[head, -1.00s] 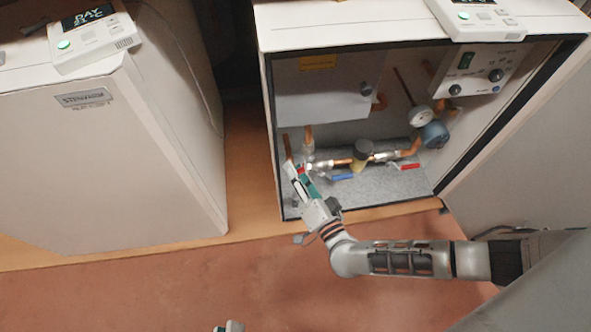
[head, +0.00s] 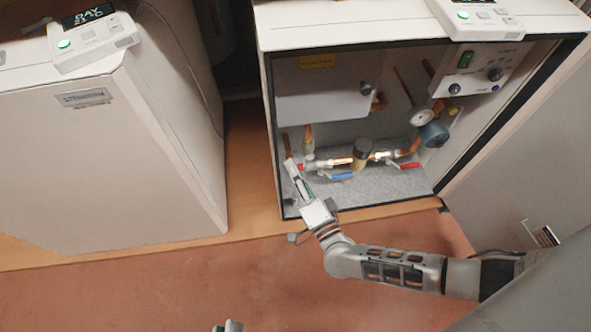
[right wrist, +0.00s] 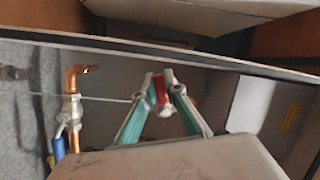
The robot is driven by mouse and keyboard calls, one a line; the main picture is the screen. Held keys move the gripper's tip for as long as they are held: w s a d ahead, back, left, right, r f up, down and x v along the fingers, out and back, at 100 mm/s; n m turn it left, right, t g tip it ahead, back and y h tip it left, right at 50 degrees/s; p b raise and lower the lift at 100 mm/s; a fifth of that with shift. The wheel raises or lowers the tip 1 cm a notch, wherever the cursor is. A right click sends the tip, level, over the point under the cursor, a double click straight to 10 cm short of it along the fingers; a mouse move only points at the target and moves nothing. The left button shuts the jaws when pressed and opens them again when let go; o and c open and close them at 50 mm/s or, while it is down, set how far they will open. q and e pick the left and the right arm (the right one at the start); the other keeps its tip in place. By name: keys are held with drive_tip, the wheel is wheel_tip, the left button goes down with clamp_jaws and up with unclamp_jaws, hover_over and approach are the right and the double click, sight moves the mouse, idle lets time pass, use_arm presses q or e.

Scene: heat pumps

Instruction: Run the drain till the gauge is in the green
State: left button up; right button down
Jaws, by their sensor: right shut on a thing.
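The open unit (head: 330,90) holds copper pipework and a round white-faced gauge (head: 421,117); its needle and any green zone are too small to read. My right gripper (head: 294,170) reaches into the unit's lower left corner. In the right wrist view its teal fingers (right wrist: 161,90) are closed around a small red handle (right wrist: 161,88), which I take for the drain tap; the tap body is largely hidden. A blue lever (head: 341,177) and a red lever (head: 410,165) sit apart to its right. My left gripper (head: 230,326) barely shows at the bottom edge, its fingers unclear.
A control panel (head: 478,68) is at the unit's upper right. A blue-grey round part (head: 434,134) is beside the gauge. The open door (head: 520,190) stands on the right. A second closed unit (head: 110,150) is on the left. The reddish floor (head: 150,295) in front is clear.

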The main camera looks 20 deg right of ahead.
drive_tip(key=m, duration=0.1)
drive_tip(key=r+m, duration=0.1)
drive_tip(key=m, duration=0.1)
drive_tip(key=shift+a+t, duration=0.15)
drive_tip(key=shift+t, duration=0.25)
drive_tip(key=shift+r+m+h, duration=0.35)
drive_tip(key=shift+m+h, duration=0.05)
drive_tip(key=shift+m, duration=0.3)
drive_tip(key=c, duration=2.1)
unclamp_jaws()
